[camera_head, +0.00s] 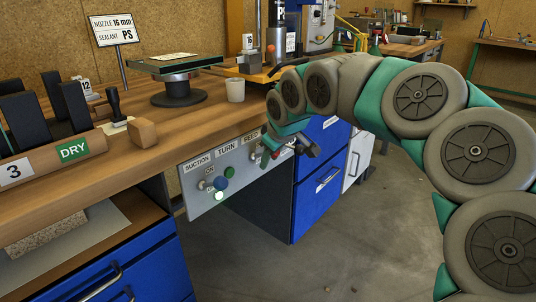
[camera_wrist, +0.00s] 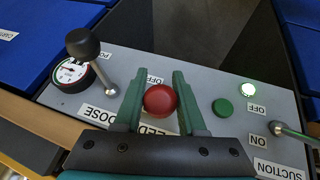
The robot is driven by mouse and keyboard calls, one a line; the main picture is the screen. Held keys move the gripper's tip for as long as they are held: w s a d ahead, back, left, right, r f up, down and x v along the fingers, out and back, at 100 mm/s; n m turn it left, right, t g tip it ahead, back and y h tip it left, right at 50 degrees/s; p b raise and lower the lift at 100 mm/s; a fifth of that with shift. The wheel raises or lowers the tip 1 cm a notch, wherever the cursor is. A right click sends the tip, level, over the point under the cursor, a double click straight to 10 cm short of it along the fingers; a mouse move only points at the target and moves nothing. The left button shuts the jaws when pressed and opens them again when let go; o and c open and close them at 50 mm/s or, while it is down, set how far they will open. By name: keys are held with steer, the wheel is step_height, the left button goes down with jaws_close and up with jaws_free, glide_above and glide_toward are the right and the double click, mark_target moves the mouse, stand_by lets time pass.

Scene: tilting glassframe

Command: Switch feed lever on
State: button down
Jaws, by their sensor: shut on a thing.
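The feed lever's round red knob (camera_wrist: 160,100) sits between the two green fingers of my gripper (camera_wrist: 158,84) in the wrist view. The fingers are shut on it from both sides. The lever's shaft is hidden beneath the knob. An OFF label (camera_wrist: 154,80) shows just beyond the knob, and the FEED label is partly covered by my fingers. No ON label for this lever is visible. In the head view my gripper (camera_head: 272,142) is at the right part of the grey control panel (camera_head: 200,203), below the FEED label (camera_head: 250,138).
A black-knobbed lever (camera_wrist: 83,43) stands beside a dial (camera_wrist: 70,75) in the wrist view. The workbench (camera_head: 195,122) lies above the panel.

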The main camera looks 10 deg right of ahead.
steer(key=shift+w+r, duration=0.1)
steer(key=shift+r, duration=0.05)
steer(key=c, duration=0.5)
jaws_free()
steer(key=v, duration=0.7)
steer(key=shift+r, duration=0.25)
